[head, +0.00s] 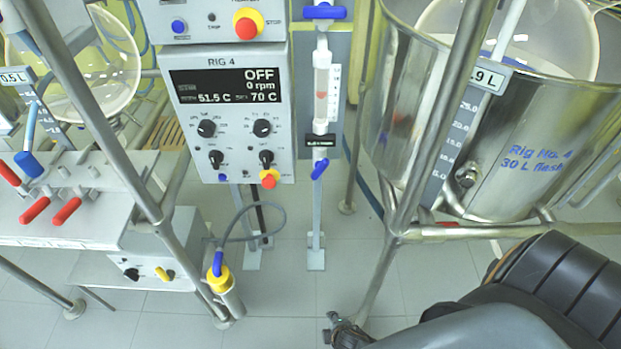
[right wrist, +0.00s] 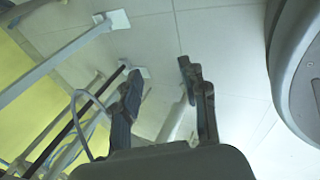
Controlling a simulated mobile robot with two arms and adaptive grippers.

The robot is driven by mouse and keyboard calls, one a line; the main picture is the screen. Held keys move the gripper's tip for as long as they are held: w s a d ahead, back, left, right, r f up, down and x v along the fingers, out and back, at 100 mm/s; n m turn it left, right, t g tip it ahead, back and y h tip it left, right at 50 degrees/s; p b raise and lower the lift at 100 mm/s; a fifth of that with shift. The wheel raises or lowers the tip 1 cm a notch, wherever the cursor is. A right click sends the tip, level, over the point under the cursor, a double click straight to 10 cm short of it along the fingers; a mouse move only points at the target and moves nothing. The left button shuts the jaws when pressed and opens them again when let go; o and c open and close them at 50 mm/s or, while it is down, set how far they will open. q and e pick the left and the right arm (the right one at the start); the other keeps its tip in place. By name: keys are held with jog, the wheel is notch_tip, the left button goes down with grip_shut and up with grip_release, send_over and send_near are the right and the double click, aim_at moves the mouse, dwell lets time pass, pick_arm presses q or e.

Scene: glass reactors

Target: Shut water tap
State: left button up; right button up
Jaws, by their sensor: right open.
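A narrow flowmeter column (head: 321,95) stands to the right of the RIG 4 control box. It has a blue handle (head: 324,12) at its top and a tilted blue tap handle (head: 319,169) at its lower end, below a small black label too small to read. I cannot tell which handle is the water tap. My right gripper (right wrist: 160,78) is open and empty in the right wrist view, its two dark fingers apart above the floor. No tap handle is visible between them. My right arm fills the lower right of the head view. My left gripper is not in view.
The RIG 4 control box (head: 230,118) shows OFF, 51.5 C and 70 C. A large steel vessel (head: 540,150) in a pipe frame (head: 480,232) stands at right. At left is a bench (head: 80,232) with red and blue handles. Floor (head: 300,300) is free between the frames.

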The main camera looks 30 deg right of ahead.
jog(key=w+r+n+t+h+b, duration=0.1)
jog(key=w+r+n+t+b, duration=0.2)
jog(key=w, duration=0.5)
jog(key=n+t+h+b, duration=0.7)
jog(key=n, duration=0.1)
send_near(319, 173)
jog(key=shift+n, duration=0.3)
jog(key=x, duration=1)
jog(key=shift+w+d+f+b, duration=0.1)
jog(key=shift+w+d+b, duration=0.05)
jog(key=shift+b, duration=0.2)
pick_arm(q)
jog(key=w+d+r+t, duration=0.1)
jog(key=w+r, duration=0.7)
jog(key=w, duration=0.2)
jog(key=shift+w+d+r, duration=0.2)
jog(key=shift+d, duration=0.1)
pick_arm(e)
jog(key=shift+w+d, duration=0.25)
jog(key=shift+w, duration=0.1)
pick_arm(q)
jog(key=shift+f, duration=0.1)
pick_arm(e)
grip_shut()
